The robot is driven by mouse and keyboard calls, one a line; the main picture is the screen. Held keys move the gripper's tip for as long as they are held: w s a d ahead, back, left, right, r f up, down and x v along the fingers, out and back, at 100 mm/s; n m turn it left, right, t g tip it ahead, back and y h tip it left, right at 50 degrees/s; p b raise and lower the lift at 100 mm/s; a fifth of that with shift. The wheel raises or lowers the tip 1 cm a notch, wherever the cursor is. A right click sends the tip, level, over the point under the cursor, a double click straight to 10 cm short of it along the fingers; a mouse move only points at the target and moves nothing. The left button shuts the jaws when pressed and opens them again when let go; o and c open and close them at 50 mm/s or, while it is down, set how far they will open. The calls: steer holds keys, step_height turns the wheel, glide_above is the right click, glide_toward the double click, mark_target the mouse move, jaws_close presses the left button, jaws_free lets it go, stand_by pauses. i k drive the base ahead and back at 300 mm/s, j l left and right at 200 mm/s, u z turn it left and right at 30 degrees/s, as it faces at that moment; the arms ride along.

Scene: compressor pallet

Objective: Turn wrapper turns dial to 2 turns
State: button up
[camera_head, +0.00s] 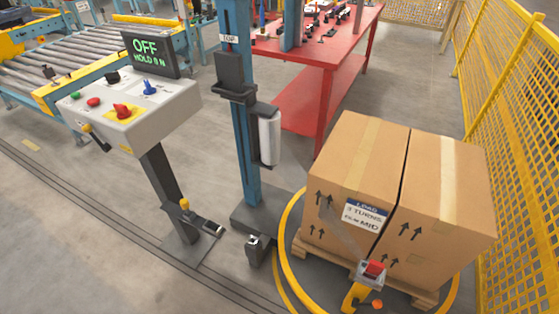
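The wrapper's grey control box (140,112) stands on a dark slanted post at the left. On its top are a black knob (112,77), a blue pointer knob (149,88), a red rotary switch on a yellow plate (123,111), a red button (94,102) and a green button (75,96). The labels are too small to read, so I cannot tell which knob is the turns dial or its setting. The display (147,49) above reads "OFF" and "HOLD 0 N" in green. My gripper is not in view.
A blue mast (246,180) with a film roll (269,138) stands between box and cartons. A red table (325,58) is behind, yellow fencing (510,120) at right.

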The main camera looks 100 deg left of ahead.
mark_target(114, 78)
steer(key=u, duration=3.5)
